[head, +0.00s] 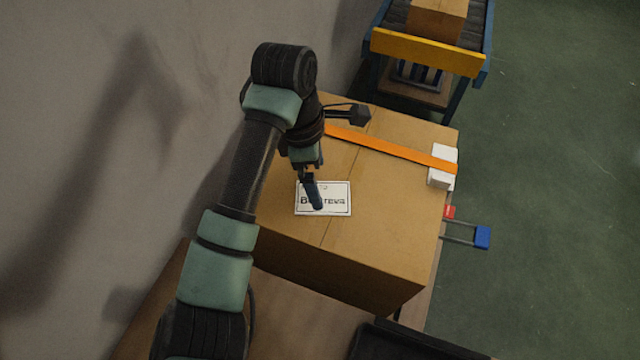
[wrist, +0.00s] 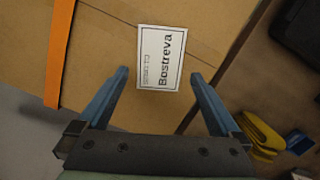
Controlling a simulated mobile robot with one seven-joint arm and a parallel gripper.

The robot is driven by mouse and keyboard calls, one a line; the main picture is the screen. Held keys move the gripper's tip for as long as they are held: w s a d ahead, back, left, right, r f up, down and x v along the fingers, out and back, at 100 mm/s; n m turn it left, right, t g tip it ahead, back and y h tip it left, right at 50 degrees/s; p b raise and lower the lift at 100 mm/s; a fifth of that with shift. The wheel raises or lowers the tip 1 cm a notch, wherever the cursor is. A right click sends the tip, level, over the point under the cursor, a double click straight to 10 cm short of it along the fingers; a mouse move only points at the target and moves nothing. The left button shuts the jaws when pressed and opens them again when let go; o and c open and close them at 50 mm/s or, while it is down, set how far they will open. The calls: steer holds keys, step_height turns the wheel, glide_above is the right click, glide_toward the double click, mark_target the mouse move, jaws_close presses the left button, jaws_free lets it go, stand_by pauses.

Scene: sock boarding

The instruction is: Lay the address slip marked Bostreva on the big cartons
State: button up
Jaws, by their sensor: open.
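The white address slip (head: 337,208) with a black border lies flat on top of a big carton (head: 390,230). In the wrist view the slip (wrist: 161,50) reads "Bostreva". It lies near the seam across the carton top (wrist: 105,50). My gripper (head: 317,204) is over the slip and hides part of its lettering in the head view. In the wrist view my gripper (wrist: 160,73) is open, its two blue fingers apart on either side of the slip, with nothing held. I cannot tell the exact height of the fingertips above the carton.
An orange strap (head: 390,148) crosses the carton top to a white block (head: 442,165) at the right edge. A conveyor with a yellow bar (head: 425,52) and another carton (head: 437,18) stands behind. A dark object (head: 410,343) is at the front. Green floor is clear at right.

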step_height(320, 180, up, 8)
steer(key=a, duration=0.1)
steer(key=shift+a, duration=0.15)
stand_by(0.5)
